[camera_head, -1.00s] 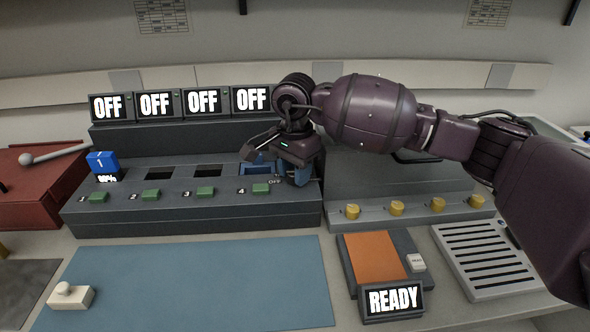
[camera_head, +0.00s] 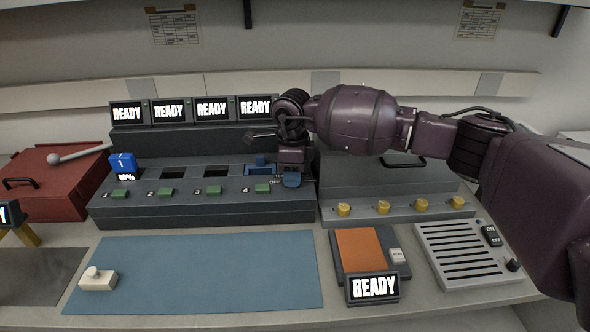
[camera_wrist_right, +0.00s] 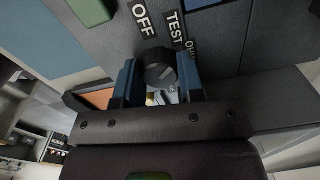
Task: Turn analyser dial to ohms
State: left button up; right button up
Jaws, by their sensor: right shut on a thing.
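The analyser (camera_head: 205,208) is a long dark grey unit with several small screens (camera_head: 212,110) along its back, all reading READY. In the right wrist view its black round dial (camera_wrist_right: 160,66) sits between the two blue fingers of my right gripper (camera_wrist_right: 160,84), which is shut on it. Labels OFF, TEST and a partly cut-off one starting "Oh" stand around the dial. The dial's pointer setting is not clear. In the head view the right gripper (camera_head: 290,180) is at the analyser's right end and hides the dial. My left gripper is not in view.
A blue pack (camera_head: 122,161) stands in the leftmost bay, above green buttons. A blue mat (camera_head: 200,270) with a white knobbed block (camera_head: 97,279) lies in front. An orange-topped unit (camera_head: 359,252) and a slotted grey unit (camera_head: 462,252) stand at right. A red case (camera_head: 55,178) is at left.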

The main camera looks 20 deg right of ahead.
jog(key=shift+r+m+p, duration=0.35)
jog(key=shift+m+p, duration=0.15)
jog(key=shift+m, duration=0.5)
jog(key=shift+m+p, duration=0.7)
jog(key=shift+m, duration=0.5)
jog(key=shift+f+m, duration=0.1)
jog(key=shift+m, duration=0.3)
jog(key=shift+f+m+p, duration=0.1)
jog(key=shift+m+p, duration=0.55)
jog(key=shift+m, duration=0.45)
jog(key=shift+f, duration=0.15)
jog(key=o, duration=0.9)
